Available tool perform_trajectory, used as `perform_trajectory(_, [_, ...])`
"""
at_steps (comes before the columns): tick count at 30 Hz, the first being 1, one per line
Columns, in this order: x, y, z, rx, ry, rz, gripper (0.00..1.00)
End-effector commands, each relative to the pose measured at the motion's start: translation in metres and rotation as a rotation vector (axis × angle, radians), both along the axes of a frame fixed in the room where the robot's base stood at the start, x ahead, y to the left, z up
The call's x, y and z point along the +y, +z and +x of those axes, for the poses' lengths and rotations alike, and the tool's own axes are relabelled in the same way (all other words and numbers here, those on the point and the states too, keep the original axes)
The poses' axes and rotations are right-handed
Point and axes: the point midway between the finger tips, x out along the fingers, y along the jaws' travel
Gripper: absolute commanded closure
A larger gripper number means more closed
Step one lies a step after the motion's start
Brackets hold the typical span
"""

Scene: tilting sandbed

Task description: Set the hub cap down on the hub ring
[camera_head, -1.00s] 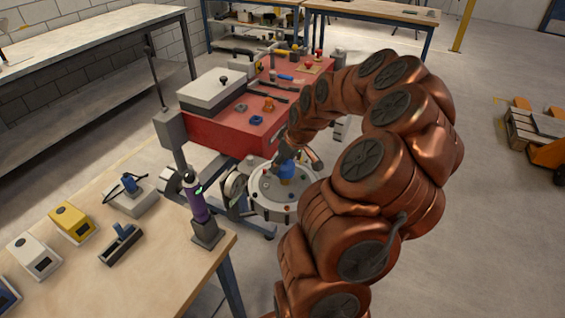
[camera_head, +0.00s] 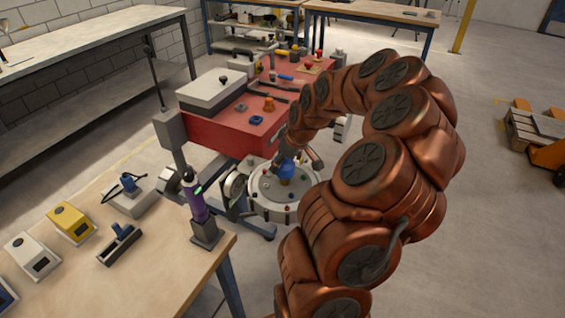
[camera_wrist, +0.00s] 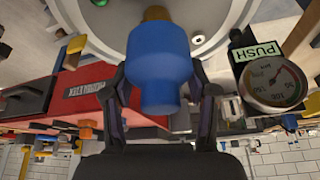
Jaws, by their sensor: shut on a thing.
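The blue part, which I take to be the hub cap (camera_wrist: 158,65), is between the two dark fingers of my gripper (camera_wrist: 160,100) in the wrist view. The gripper is shut on it. In the head view the blue cap (camera_head: 287,168) is above the middle of the round pale sandbed (camera_head: 268,206). A brownish-gold piece (camera_wrist: 155,13) shows at the cap's far end, near the bed's centre. I cannot tell whether this is the hub ring or whether the cap touches it. No other ring is clear at the centre.
A red cabinet (camera_head: 225,135) stands behind the bed. A wooden bench (camera_head: 165,250) with a purple device (camera_head: 194,200) is at left. Small pegs are around the bed.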

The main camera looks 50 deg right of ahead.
Motion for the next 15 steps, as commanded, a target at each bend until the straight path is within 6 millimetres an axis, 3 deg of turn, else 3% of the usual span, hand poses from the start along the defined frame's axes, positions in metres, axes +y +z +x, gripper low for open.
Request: perform_trajectory(15, [-0.0001,-0.0072,-0.0001,0.000,0.000,0.000,0.71])
